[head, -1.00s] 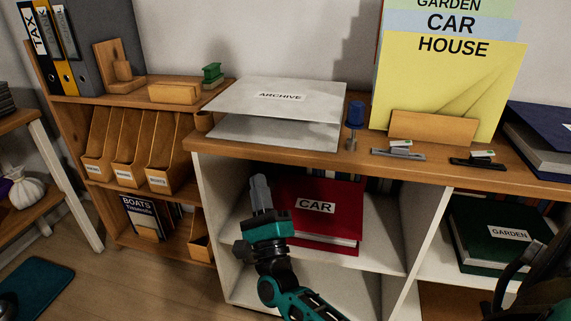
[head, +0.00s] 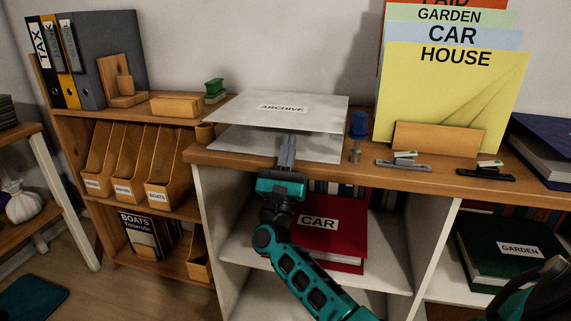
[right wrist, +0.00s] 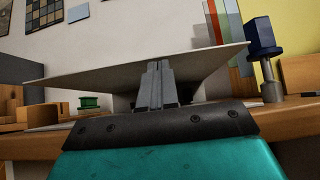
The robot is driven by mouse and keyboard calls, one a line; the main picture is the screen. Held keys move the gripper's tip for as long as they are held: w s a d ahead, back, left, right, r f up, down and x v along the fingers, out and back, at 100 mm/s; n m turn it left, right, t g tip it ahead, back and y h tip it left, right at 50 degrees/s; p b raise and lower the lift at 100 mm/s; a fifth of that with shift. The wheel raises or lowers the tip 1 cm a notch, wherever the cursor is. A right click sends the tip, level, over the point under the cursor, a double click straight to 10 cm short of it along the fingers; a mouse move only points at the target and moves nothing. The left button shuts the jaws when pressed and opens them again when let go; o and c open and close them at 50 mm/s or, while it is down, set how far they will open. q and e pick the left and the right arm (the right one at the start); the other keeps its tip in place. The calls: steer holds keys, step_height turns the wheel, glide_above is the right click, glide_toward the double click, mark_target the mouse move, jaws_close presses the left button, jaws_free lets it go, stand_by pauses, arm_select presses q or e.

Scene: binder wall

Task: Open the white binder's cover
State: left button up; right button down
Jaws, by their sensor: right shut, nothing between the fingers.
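The white binder (head: 278,112), labelled ARCHIVE, lies on the wooden shelf top. Its cover is partly raised at the front, with a gap above its lower part (head: 245,142). My right gripper (head: 287,140) is shut and empty, with its fingertips at the front of this gap, just below the cover's front edge. In the right wrist view, the underside of the cover (right wrist: 95,85) slopes above and behind the fingers (right wrist: 157,70). I cannot tell whether the fingertips touch it. My left gripper is not in view.
A blue-topped stamp (head: 357,128) stands just right of the binder. A wooden holder (head: 437,137) with tall folders is further right. A red CAR binder (head: 345,235) lies in the compartment below.

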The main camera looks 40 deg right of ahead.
steer(key=shift+w+d+r, duration=0.15)
steer(key=shift+r, duration=0.05)
stand_by(0.3)
